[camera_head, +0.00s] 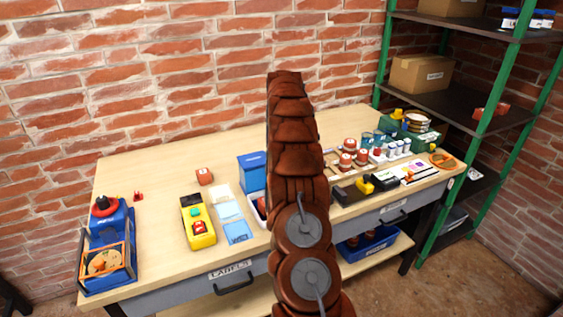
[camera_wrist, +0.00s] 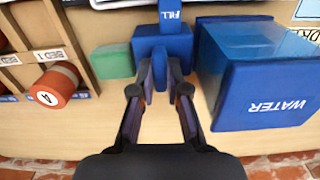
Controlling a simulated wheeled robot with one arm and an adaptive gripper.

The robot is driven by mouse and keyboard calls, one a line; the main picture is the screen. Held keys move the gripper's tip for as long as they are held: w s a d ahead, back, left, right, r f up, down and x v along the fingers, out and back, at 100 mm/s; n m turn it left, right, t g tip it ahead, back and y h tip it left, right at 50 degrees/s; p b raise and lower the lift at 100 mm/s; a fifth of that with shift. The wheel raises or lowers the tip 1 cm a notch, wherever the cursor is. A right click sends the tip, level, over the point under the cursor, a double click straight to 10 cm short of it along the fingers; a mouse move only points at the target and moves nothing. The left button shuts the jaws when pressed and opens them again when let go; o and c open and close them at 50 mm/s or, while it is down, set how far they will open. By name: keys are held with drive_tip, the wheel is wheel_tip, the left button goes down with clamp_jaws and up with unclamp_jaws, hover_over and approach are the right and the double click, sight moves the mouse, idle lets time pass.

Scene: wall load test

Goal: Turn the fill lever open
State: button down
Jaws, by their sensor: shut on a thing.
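The fill lever (camera_wrist: 171,12) is blue with a white FILL label, at the top of the wrist view. It rises from a blue block (camera_wrist: 178,40) beside a larger blue box marked WATER (camera_wrist: 262,95). My gripper (camera_wrist: 161,76) comes from below, its two dark fingers closed on the blue lever part between them. The fingers hide some of the lever, so its exact angle is hard to tell. In the head view, the blue box (camera_head: 250,172) stands on the table just left of my arm. My arm hides the lever and gripper there.
In the wrist view, a green block (camera_wrist: 113,62) and a wooden rack with a red-brown cylinder (camera_wrist: 50,88) are at left. In the head view, a yellow device (camera_head: 197,222) and blue station (camera_head: 107,250) stand at left; a shelf (camera_head: 455,95) stands at right.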

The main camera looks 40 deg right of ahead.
drive_tip(key=shift+n, duration=0.3)
drive_tip(key=shift+w, duration=0.1)
drive_tip(key=c, duration=1.2)
unclamp_jaws()
drive_tip(key=shift+o, duration=0.2)
